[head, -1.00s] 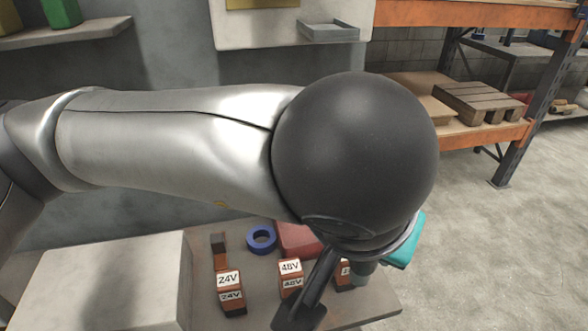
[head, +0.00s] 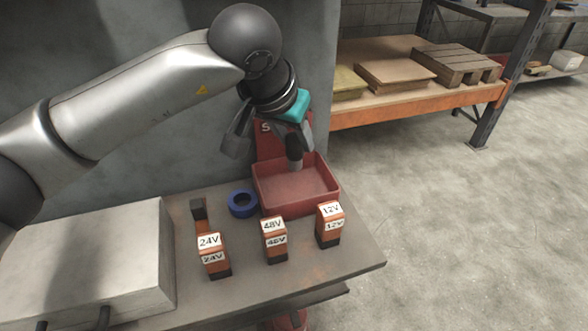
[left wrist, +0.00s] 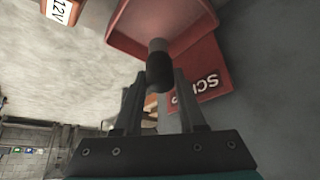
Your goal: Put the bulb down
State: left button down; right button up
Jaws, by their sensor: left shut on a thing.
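The bulb (head: 295,151) is a small dark and grey cylinder. It hangs below my left gripper (head: 288,148), over the back part of an open red bin (head: 333,188), apart from its floor as far as I can tell. In the left wrist view the bulb (left wrist: 158,68) sits between the two finger ends, and my left gripper (left wrist: 160,82) is shut on it. The red bin (left wrist: 128,42) lies beyond the bulb there. My right gripper is not in view.
A red sign (head: 268,130) with partly hidden letters stands behind the bin. Battery-like blocks marked 24V (head: 211,254), 48V (head: 274,238) and 12V (head: 329,223) stand in front. A blue ring (head: 242,203) lies left of the bin. The bench's front right corner (head: 360,262) is clear.

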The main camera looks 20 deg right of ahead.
aim_at(291, 163)
pick_arm(q)
notch_tip(291, 163, down, 2)
jog(key=shift+f, duration=0.15)
notch_tip(291, 163, down, 3)
jog(key=shift+f+b, duration=0.15)
jog(key=shift+b, duration=0.5)
jog(key=shift+f, duration=0.4)
jog(key=shift+w, duration=0.15)
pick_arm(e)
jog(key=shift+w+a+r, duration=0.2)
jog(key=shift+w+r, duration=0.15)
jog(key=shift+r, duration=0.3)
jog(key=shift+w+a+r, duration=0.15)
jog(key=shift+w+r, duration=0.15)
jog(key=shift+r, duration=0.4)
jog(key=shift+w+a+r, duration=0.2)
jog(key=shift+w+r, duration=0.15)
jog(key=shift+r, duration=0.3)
pick_arm(q)
jog(key=shift+f, duration=0.1)
jog(key=shift+f+b, duration=0.15)
jog(key=shift+b, duration=0.3)
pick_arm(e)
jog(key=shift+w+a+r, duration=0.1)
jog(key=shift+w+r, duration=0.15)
pick_arm(q)
jog(key=shift+c, duration=2.4)
grip_release()
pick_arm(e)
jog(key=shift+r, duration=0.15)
